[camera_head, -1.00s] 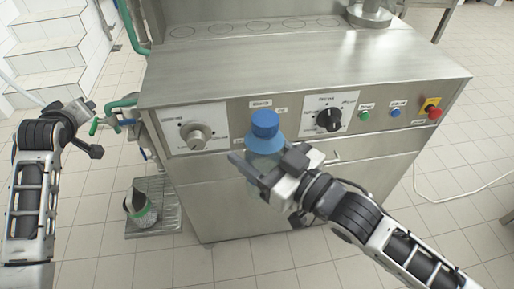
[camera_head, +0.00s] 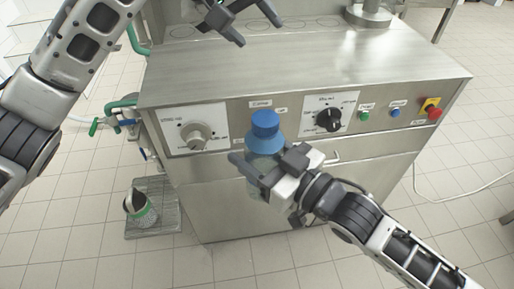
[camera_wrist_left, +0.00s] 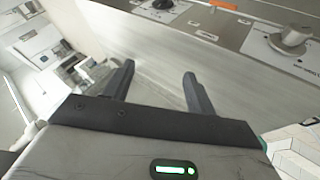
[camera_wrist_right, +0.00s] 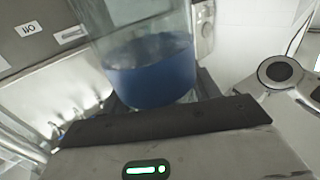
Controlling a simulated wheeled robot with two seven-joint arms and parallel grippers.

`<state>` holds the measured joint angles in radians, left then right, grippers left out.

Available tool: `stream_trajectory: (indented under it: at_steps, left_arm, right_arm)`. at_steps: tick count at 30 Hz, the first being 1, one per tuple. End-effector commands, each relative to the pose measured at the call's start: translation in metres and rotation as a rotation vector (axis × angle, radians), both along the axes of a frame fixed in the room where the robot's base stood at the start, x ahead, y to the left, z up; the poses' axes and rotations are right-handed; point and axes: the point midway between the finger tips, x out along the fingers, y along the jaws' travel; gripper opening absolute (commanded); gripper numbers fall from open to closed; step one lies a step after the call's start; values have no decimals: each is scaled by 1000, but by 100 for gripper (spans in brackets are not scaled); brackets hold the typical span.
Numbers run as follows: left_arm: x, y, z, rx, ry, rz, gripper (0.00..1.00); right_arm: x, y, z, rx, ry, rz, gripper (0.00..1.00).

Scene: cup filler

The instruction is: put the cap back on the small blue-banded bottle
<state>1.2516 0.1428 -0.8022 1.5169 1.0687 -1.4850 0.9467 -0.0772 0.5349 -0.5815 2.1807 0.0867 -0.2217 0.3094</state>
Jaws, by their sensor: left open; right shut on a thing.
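A clear bottle with a blue upper part (camera_head: 264,137) stands about upright in my right gripper (camera_head: 258,171), in front of the machine's control panel. A blue cap-like piece (camera_head: 265,119) tops it in the head view; I cannot tell whether it is a separate cap or how it sits. The right wrist view shows the bottle's clear wall and a broad blue zone (camera_wrist_right: 152,72) low on it, between the fingers; its top is out of that view. My left gripper (camera_head: 259,32) is open and empty above the machine's back edge. Its two fingers show apart in the left wrist view (camera_wrist_left: 157,85).
The steel machine (camera_head: 300,75) has a largely clear top, with a round metal fixture (camera_head: 369,14) at the back right. Its front carries knobs, buttons and a red stop button (camera_head: 433,112). A green-banded container (camera_head: 141,208) stands on a low side tray (camera_head: 155,232).

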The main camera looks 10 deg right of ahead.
Motion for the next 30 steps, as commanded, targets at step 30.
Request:
stream_trajectory:
  at_steps: [30]
  left_arm:
    - [-137,-2,7,678,322,-219,56]
  right_arm:
    - [0,0,2,3,-5,1,0]
